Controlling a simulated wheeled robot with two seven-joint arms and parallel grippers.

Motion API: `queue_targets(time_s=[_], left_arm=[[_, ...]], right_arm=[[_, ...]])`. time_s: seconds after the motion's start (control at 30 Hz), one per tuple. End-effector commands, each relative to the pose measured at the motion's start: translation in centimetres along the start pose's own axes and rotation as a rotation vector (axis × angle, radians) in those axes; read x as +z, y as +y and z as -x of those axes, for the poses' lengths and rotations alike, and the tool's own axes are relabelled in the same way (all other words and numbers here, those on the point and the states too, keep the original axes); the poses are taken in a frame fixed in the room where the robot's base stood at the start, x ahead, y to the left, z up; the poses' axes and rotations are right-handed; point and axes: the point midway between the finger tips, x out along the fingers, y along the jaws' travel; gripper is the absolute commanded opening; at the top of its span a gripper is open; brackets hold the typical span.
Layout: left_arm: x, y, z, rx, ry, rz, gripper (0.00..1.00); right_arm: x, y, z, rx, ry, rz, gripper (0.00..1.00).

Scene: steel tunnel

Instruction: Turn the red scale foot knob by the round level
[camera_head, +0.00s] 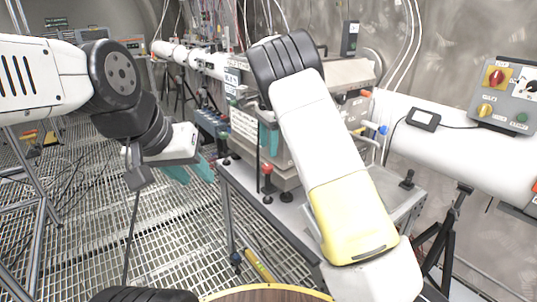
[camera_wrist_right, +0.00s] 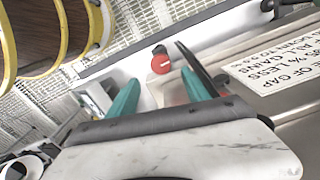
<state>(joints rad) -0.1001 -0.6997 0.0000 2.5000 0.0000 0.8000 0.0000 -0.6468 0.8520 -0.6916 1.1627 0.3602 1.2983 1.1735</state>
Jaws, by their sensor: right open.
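The red knob (camera_head: 266,170) sits on a dark foot at the front corner of the bench, left of my right arm. In the right wrist view, the red knob (camera_wrist_right: 161,63) lies beyond the fingertips, roughly between them and not touched. My right gripper (camera_wrist_right: 160,84) is open, with its teal fingers apart and empty. In the head view it is mostly hidden behind my right forearm, with one teal finger (camera_head: 270,139) showing. My left gripper (camera_head: 190,171) hangs over the grating, its teal fingers apart and empty. I cannot make out the round level.
A grey bench (camera_head: 290,222) carries the equipment, with a printed label plate (camera_wrist_right: 278,65) close to the right fingers. A white beam pipe (camera_head: 455,152) and a control box (camera_head: 505,95) stand to the right. Open grating floor (camera_head: 180,240) lies left of the bench.

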Motion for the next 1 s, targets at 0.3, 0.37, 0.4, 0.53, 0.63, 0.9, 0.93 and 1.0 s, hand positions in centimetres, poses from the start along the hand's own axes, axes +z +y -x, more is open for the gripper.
queue_targets(time_s=[0.3,0.37,0.4,0.53,0.63,0.9,0.93,1.0], left_arm=[[0.0,0.0,0.0,0.0,0.0,0.0,0.36],[0.0,0.0,0.0,0.0,0.0,0.0,0.36],[0.0,0.0,0.0,0.0,0.0,0.0,0.36],[0.0,0.0,0.0,0.0,0.0,0.0,0.36],[0.0,0.0,0.0,0.0,0.0,0.0,0.36],[0.0,0.0,0.0,0.0,0.0,0.0,0.36],[0.0,0.0,0.0,0.0,0.0,0.0,0.36],[0.0,0.0,0.0,0.0,0.0,0.0,0.36]], right_arm=[[0.1,-0.1,-4.1,0.006,0.004,-0.004,0.59],[0.1,-0.1,-5.0,0.006,0.005,-0.003,0.59],[0.0,0.0,-5.6,0.006,0.005,-0.004,0.59],[0.0,-0.1,-7.1,0.004,0.004,-0.003,0.59],[0.0,-0.1,-7.7,0.003,0.005,-0.002,0.59],[0.0,-0.1,-7.9,0.002,0.004,-0.002,0.59],[0.0,-0.1,-7.9,0.002,0.004,-0.002,0.57],[0.0,-0.1,-7.9,0.002,0.004,-0.002,0.44]])
